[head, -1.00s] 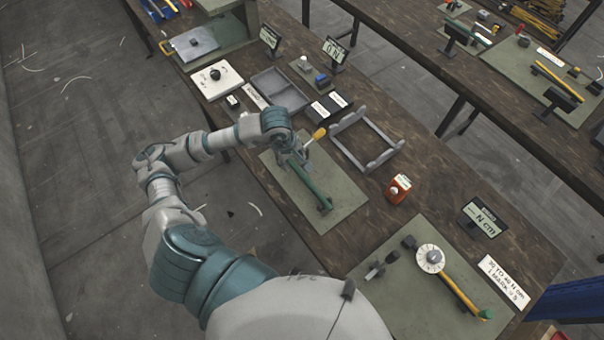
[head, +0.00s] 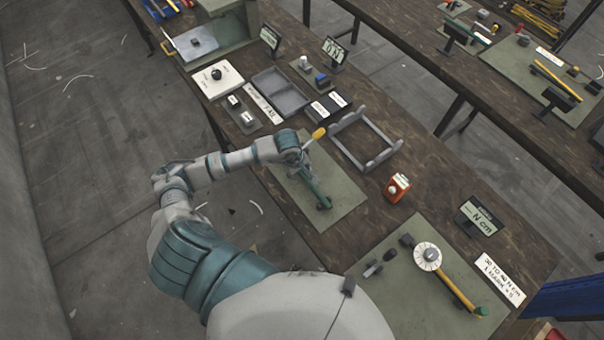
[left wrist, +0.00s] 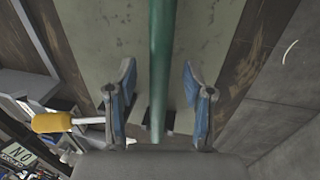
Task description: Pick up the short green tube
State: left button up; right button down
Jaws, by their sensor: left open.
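A green tube (head: 317,188) lies over the grey-green mat (head: 345,205) on the workbench, its near end at a small dark piece. My left gripper (head: 302,163) is over the tube's far part. In the left wrist view the green tube (left wrist: 162,60) runs lengthwise between the two blue-padded fingers of my left gripper (left wrist: 160,85). The fingers are open, with a gap visible on both sides of the tube. Whether the tube's height matches the fingertips is hard to tell. My right gripper is not in view.
A yellow-handled tool (head: 318,133) stands close beside the gripper; its handle (left wrist: 52,123) shows at left in the wrist view. A grey frame (head: 365,140) and a red box (head: 397,188) stand to the right. A grey tray (head: 280,92) lies beyond.

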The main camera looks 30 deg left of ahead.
pick_arm(q)
grip_shut()
jog(key=shift+r, duration=0.1)
